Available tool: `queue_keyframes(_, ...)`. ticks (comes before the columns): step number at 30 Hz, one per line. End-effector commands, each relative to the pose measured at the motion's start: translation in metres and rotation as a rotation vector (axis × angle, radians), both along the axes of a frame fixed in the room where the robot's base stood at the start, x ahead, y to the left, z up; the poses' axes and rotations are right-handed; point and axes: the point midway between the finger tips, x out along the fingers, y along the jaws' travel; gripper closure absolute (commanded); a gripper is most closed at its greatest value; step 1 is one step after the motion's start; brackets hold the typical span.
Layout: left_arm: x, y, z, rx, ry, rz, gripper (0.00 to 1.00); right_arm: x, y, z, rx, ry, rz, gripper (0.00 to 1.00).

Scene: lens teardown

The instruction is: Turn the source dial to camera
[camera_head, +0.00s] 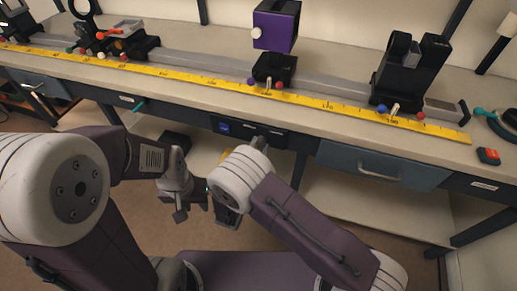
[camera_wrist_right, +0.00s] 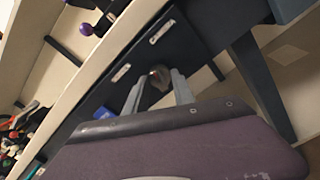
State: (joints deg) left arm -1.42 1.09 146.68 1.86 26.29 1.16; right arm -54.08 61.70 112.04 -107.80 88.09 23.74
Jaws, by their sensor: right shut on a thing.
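The source dial (camera_wrist_right: 159,76) is a small rounded knob on the dark front panel (camera_head: 285,140) under the bench edge. In the right wrist view it sits between the two grey fingers of my right gripper (camera_wrist_right: 158,92), which is shut on it. In the head view my right gripper (camera_head: 259,143) reaches up to the panel and my own arm hides the dial. The dial's pointer and setting cannot be read. My left gripper (camera_head: 194,206) hangs low in front of the bench, away from the panel; its fingers are too unclear to judge.
A yellow ruler (camera_head: 210,82) and a grey rail (camera_head: 200,63) run along the benchtop. A purple box (camera_head: 276,27) and black holders (camera_head: 410,75) stand on the rail. A blue drawer (camera_head: 375,167) lies right of the panel. A blue label (camera_head: 223,127) is on the panel.

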Motion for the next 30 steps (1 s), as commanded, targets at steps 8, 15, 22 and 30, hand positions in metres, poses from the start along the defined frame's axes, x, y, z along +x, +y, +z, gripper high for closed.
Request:
queue_keyframes(8, 0.0, 0.0, -0.01, 0.0, 0.0, 0.0, 0.64, 0.0, 0.001, -0.002, 0.165, -0.051, 0.0, 1.0)
queue_keyframes(15, 0.0, 0.0, -0.013, 0.0, 0.0, 0.0, 0.64, 0.0, 0.001, -0.001, 0.241, -0.076, 0.0, 1.0)
queue_keyframes(22, 0.0, 0.0, -0.014, 0.0, 0.0, 0.0, 0.64, 0.0, 0.001, -0.001, 0.267, -0.084, 0.001, 1.0)
queue_keyframes(30, 0.0, 0.0, -0.014, 0.0, 0.0, 0.0, 0.64, 0.0, 0.001, 0.0, 0.269, -0.084, 0.001, 1.0)
